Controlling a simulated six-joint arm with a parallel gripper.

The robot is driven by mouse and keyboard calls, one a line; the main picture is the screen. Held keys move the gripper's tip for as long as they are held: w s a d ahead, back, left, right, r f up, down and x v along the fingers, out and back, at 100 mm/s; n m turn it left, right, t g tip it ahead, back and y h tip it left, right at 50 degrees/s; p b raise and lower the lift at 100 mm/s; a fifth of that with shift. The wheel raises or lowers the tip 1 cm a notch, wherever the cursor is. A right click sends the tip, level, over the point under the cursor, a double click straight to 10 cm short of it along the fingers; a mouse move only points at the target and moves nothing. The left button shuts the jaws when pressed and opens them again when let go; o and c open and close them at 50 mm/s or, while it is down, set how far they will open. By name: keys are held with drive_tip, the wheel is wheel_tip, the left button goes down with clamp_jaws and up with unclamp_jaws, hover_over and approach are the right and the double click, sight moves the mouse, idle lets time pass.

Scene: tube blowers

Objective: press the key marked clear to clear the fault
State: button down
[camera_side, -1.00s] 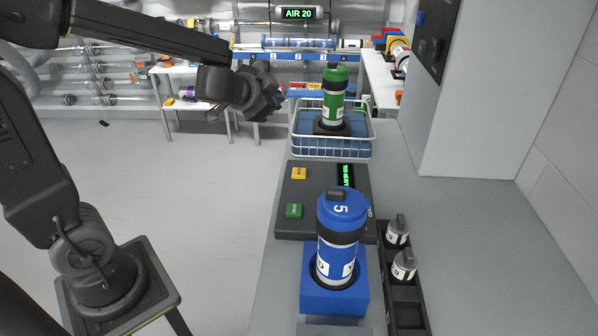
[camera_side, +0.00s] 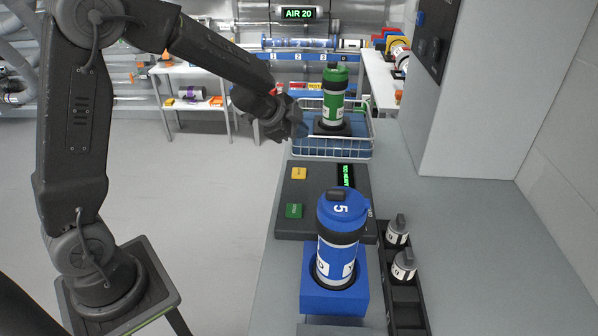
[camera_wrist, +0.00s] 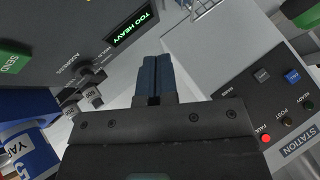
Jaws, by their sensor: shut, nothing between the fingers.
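A dark console (camera_side: 330,229) lies on the bench with a yellow key (camera_side: 299,173) and a green key (camera_side: 294,211). The yellow key's lettering is too small to read. In the wrist view the green key (camera_wrist: 12,60) reads SEND. The console display (camera_wrist: 131,33) shows TOO HEAVY. My gripper (camera_side: 300,130) is above the bench's left edge, behind and above the yellow key and apart from it. In the wrist view my gripper (camera_wrist: 155,62) has its blue fingers together and empty.
A blue canister (camera_side: 341,235) stands in a blue holder in front. A green canister (camera_side: 334,95) stands in a wire basket (camera_side: 332,153) behind the console. A dark rack (camera_side: 405,300) holds small grey-topped cylinders. A STATION panel (camera_wrist: 299,142) has a red FAULT lamp (camera_wrist: 266,138) lit.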

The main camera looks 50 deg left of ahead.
sight(299, 173)
drive_tip(key=shift+f, duration=4.35)
drive_tip(key=shift+f, duration=0.15)
drive_tip(key=shift+f, duration=0.3)
drive_tip(key=shift+f, duration=0.45)
drive_tip(key=shift+r, duration=0.9)
drive_tip(key=shift+r, duration=2.5)
